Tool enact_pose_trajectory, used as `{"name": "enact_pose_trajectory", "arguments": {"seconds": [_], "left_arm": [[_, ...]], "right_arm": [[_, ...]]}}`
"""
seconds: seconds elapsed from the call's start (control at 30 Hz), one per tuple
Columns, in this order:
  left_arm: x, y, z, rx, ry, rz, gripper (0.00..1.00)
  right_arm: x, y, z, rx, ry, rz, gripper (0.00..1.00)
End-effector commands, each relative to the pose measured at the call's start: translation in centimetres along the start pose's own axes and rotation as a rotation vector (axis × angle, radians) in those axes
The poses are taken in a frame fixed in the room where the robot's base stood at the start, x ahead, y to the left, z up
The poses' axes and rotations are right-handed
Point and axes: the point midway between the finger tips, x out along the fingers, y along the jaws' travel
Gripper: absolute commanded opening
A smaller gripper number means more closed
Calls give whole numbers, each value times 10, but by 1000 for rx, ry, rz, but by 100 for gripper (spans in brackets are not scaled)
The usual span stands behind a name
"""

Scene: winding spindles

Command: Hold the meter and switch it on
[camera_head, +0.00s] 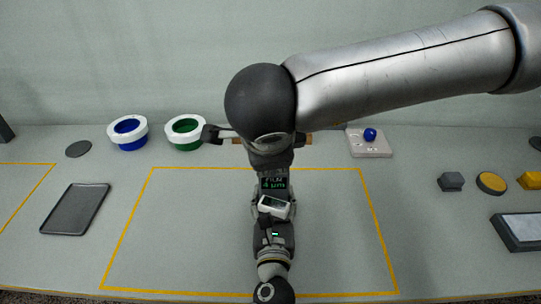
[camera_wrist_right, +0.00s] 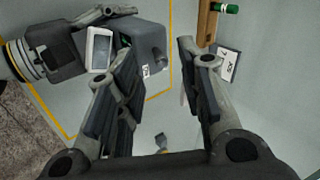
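The meter (camera_head: 275,206) has a white-framed screen and is held over the marked mat area, in the middle of the head view. Green characters "FILM 4 µm" glow on a dark face just above the framed screen. In the right wrist view the meter (camera_wrist_right: 145,50) is a dark grey box, and its framed screen looks blank grey. My left gripper (camera_head: 274,208) comes up from the bottom and is shut on the meter, with fingers on both sides. My right gripper (camera_wrist_right: 160,105) is open and empty, close beside the meter; in the head view my arm mostly hides it.
Blue (camera_head: 129,132) and green (camera_head: 185,132) spools stand at the back left. A black tray (camera_head: 75,209) lies at left. A wooden bar (camera_wrist_right: 207,22) is partly hidden behind my right arm. A blue-knobbed plate (camera_head: 369,145) stands back right. The yellow-outlined area is largely clear.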

Motion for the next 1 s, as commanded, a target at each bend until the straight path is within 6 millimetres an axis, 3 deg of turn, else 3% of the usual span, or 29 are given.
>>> {"name": "enact_pose_trajectory", "arguments": {"seconds": [0.2, 0.4, 0.6, 0.93, 0.97, 1.0], "left_arm": [[0, 0, -2, 1, 4, 1, 23], [0, 0, -2, 1, 4, 1, 23], [0, 0, -2, 1, 4, 1, 23], [0, 0, -2, 1, 4, 1, 23], [0, 0, -2, 1, 4, 1, 56], [0, 0, -2, 1, 4, 1, 61]], "right_arm": [[-49, 0, 0, 0, -2, -4, 35], [-81, 0, 0, 0, 0, -2, 35], [-94, 1, 0, -1, 0, 0, 35], [-94, 1, 0, -1, 1, 0, 35], [-94, 1, 0, -1, 1, 0, 35], [-94, 1, 0, -1, 1, 0, 35]]}}
